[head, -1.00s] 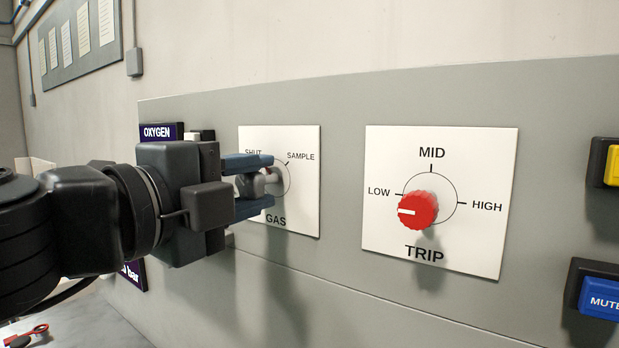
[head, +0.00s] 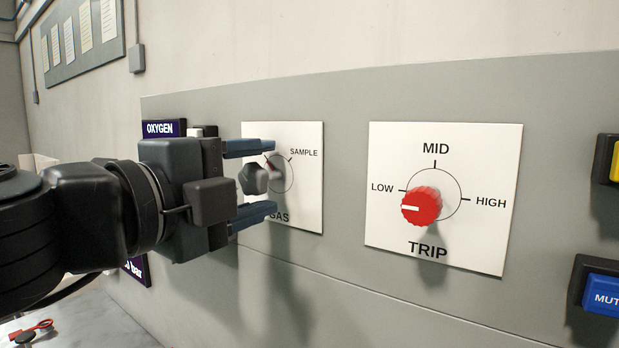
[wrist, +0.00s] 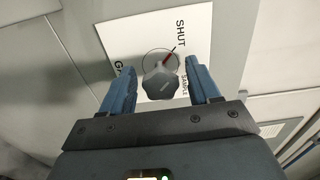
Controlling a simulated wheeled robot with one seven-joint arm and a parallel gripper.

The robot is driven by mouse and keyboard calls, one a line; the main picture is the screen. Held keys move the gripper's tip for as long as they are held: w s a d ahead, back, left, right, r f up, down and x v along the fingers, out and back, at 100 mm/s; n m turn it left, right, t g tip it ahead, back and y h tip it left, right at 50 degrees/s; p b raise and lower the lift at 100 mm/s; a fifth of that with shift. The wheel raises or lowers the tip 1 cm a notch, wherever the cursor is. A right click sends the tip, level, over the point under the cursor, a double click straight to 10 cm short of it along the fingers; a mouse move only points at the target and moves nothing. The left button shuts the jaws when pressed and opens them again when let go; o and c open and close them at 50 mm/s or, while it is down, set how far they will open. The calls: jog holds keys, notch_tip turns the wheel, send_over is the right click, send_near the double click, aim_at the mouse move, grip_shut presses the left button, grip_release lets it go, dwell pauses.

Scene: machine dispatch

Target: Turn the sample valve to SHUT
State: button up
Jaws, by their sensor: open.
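The sample valve is a dark grey faceted knob (head: 254,179) on a white GAS plate (head: 308,205); it also shows in the wrist view (wrist: 160,86). Its red pointer (wrist: 168,54) points toward the SHUT label (wrist: 181,38) in the wrist view, away from SAMPLE. My gripper (head: 260,179) is open, with one blue finger above the knob and one below. In the wrist view my gripper (wrist: 162,88) has clear gaps on both sides of the knob, so the fingers do not touch it. The upper finger hides SHUT in the head view.
A TRIP plate (head: 480,240) with a red knob (head: 421,206) set near LOW is to the right. Yellow (head: 615,162) and blue MUTE (head: 602,288) buttons stick out at the far right. An OXYGEN label (head: 163,128) is partly behind my gripper.

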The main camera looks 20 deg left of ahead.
aim_at(245, 183)
jog(key=b+v, duration=0.2)
jog(key=v, duration=0.4)
jog(key=shift+s+a+f, duration=0.1)
jog(key=shift+s+a, duration=0.1)
jog(key=shift+s, duration=0.1)
jog(key=shift+s+a, duration=0.15)
jog(key=shift+s, duration=0.4)
